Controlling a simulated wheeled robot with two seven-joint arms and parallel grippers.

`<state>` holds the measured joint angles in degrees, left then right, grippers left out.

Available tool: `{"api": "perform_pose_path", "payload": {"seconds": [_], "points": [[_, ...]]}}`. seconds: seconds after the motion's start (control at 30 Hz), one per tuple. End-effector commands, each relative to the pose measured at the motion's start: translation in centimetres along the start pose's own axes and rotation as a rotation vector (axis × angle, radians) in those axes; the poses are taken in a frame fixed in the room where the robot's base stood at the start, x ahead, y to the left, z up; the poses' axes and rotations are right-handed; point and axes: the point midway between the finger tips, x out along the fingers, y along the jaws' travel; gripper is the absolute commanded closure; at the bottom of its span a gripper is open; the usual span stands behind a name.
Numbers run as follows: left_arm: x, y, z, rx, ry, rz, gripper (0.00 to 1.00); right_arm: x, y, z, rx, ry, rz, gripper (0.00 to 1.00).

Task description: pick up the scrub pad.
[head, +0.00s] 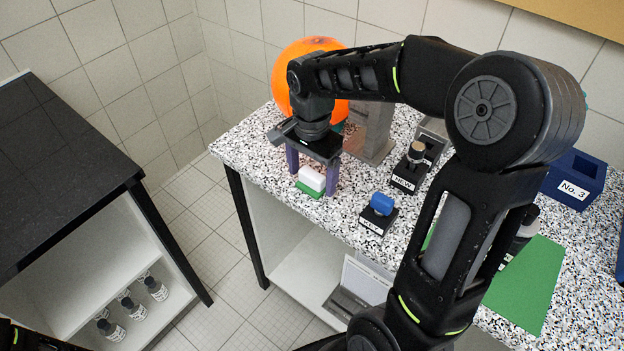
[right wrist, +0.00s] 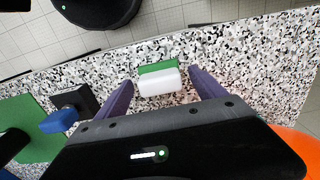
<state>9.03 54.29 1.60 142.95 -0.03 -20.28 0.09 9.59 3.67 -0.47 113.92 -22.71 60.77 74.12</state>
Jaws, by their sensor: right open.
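The scrub pad (head: 311,182) is a small block, white with a green layer, lying on the speckled counter near its front left edge. In the right wrist view the scrub pad (right wrist: 158,80) shows between the two purple fingers, with speckled counter visible on both sides of it. My right gripper (head: 312,178) is open and points down, its fingers either side of the pad and apart from it. It also shows in the right wrist view (right wrist: 160,92). My left gripper is not in view; only a bit of dark arm shows at the bottom left corner.
A blue-topped block on a black labelled base (head: 378,212) stands right of the pad. Another labelled black holder (head: 410,170) and a grey stand (head: 371,135) are behind it. An orange ball (head: 300,75) sits behind my gripper. A green mat (head: 527,285) lies at right.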

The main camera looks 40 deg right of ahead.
Motion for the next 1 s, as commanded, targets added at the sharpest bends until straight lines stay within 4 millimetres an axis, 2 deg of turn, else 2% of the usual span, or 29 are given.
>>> {"api": "perform_pose_path", "payload": {"seconds": [0.43, 1.0], "points": [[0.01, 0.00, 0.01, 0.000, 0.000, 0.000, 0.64, -0.05, 0.00, -0.01, 0.000, 0.000, 0.000, 0.21], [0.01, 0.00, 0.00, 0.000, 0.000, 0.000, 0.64, -0.05, 0.00, 0.00, 0.000, 0.000, 0.000, 0.67]]}}
